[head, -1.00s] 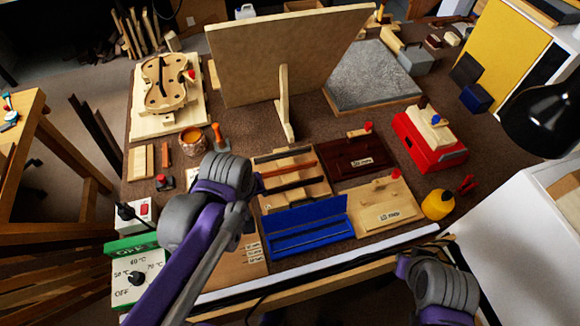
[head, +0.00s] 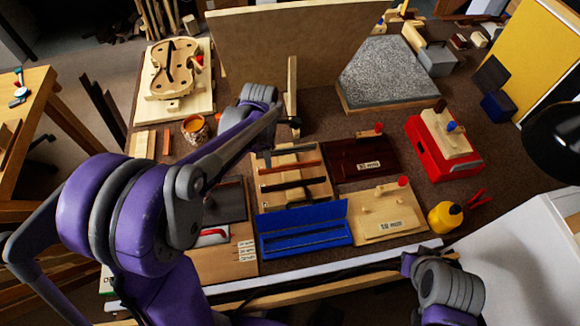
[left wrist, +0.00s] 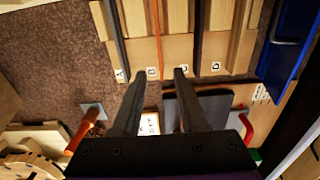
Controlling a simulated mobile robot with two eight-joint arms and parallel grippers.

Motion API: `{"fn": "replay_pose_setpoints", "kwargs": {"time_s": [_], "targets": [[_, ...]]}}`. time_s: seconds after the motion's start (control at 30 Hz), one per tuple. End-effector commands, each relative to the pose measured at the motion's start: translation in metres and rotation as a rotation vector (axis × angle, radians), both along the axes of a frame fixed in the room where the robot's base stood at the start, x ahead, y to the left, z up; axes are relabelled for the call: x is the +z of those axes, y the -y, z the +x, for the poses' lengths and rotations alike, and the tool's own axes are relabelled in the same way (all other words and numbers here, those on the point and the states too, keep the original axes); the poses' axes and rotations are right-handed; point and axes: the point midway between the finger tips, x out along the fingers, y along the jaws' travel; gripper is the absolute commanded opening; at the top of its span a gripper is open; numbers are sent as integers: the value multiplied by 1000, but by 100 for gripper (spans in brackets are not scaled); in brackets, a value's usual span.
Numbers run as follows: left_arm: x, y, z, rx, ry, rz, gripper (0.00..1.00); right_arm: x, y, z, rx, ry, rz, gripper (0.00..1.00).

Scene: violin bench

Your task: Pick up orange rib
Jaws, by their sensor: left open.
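The orange rib (head: 290,167) is a thin strip lying in a light wooden rack (head: 318,190) at the middle of the bench. In the left wrist view, the orange rib (left wrist: 157,42) lies at the slot marked B, between darker strips. My left gripper (left wrist: 157,72) is open and empty. In the left wrist view its two fingertips show just below the rack's labelled edge, one on each side of the orange rib's line. The fingers appear apart from the rib and above the bench; the exact height is unclear.
A blue open case (head: 303,230) stands at the front of the rack. A large panel (head: 300,40) on a leg stands behind.

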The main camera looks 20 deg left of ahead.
Motion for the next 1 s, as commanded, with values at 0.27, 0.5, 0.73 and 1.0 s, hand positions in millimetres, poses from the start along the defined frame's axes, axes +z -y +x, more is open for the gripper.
{"fn": "replay_pose_setpoints", "kwargs": {"time_s": [0.27,0.5,0.73,1.0], "targets": [[-27,0,-1,-2,1,1,42,-1,0,0,0,0,0,0],[-57,0,-1,-2,1,1,42,-2,0,0,0,-1,0,0],[-59,0,-1,-3,1,1,42,-2,0,-1,0,-1,0,0],[-59,0,-1,-3,1,1,0,-2,0,-1,0,-1,0,0]]}}
